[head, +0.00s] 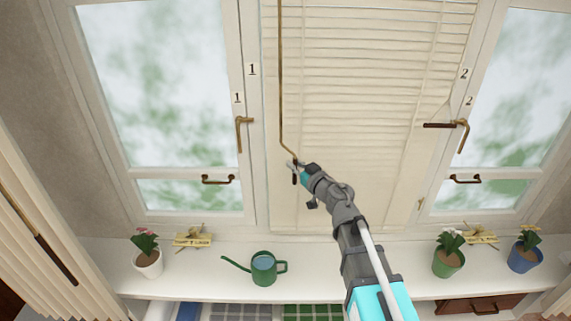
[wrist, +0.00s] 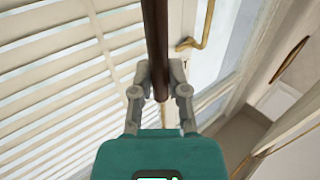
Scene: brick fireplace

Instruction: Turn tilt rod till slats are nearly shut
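The tilt rod (head: 280,80) is a thin brass rod hanging down the left part of the blind. Its lower end bends right into a crank with a dark brown handle. The blind's cream slats (head: 350,90) fill the middle window in the head view. In the wrist view the slats (wrist: 60,90) show as tilted bands with paler strips between them. My gripper (head: 296,170) is at the crank's lower end. In the wrist view my gripper (wrist: 159,78) has a finger on each side of the brown handle (wrist: 157,35), closed against it. The fingers hide part of the handle.
Window handles (head: 243,130) and (head: 460,132) flank the blind. The white sill (head: 205,275) below carries a green watering can (head: 264,268), a white flowerpot (head: 148,263), a green pot (head: 447,262) and a blue pot (head: 523,257). A pleated curtain (head: 50,230) hangs at left.

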